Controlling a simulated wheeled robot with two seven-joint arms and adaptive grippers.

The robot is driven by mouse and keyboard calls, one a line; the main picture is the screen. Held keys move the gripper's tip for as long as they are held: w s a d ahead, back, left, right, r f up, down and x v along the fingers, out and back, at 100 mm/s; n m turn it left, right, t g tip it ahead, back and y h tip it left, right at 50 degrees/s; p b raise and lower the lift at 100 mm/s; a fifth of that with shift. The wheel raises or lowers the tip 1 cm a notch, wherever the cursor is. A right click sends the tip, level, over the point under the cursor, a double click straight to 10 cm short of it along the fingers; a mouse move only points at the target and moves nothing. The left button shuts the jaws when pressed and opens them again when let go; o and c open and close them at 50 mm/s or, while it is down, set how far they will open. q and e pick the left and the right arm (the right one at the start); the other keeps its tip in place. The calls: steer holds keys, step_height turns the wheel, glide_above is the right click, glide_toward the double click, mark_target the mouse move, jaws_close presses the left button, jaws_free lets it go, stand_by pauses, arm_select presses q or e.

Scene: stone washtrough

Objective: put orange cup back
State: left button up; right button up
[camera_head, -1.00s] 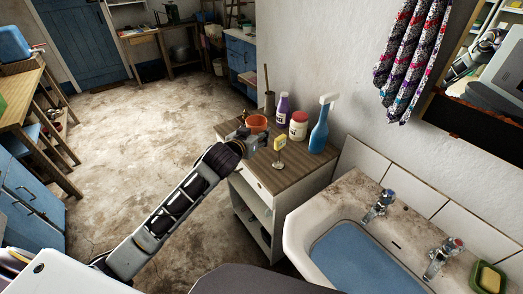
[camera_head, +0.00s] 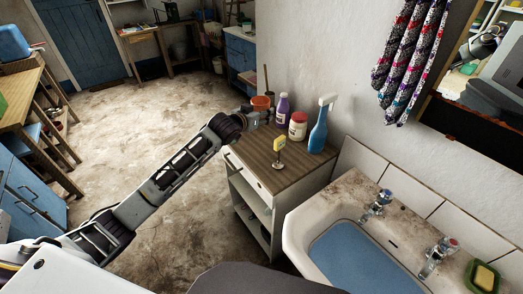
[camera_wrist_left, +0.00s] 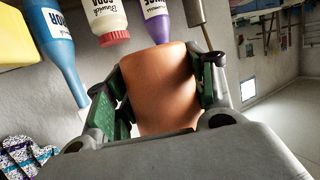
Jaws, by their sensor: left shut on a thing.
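The orange cup (camera_head: 261,102) is at the far end of the wooden-topped cabinet (camera_head: 290,170) in the head view. My left gripper (camera_head: 257,114) is shut on it. In the left wrist view the orange cup (camera_wrist_left: 160,90) sits between the two green-padded fingers, one on each side. I cannot tell whether its base touches the cabinet top. My right gripper is not in view.
A purple bottle (camera_head: 282,108), a red-lidded jar (camera_head: 298,125) and a blue spray bottle (camera_head: 319,128) stand along the wall side. A yellow item on a small stand (camera_head: 279,150) is nearer. The near cabinet top is bare. A sink (camera_head: 350,250) is at right.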

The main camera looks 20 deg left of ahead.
arm_select(q)
step_height(320, 180, down, 6)
steer(key=shift+w+a+f, duration=0.15)
steer(key=shift+f, duration=0.05)
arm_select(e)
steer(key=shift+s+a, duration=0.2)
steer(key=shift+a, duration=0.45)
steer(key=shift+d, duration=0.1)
arm_select(q)
step_height(320, 180, down, 5)
steer(key=shift+f, duration=0.6)
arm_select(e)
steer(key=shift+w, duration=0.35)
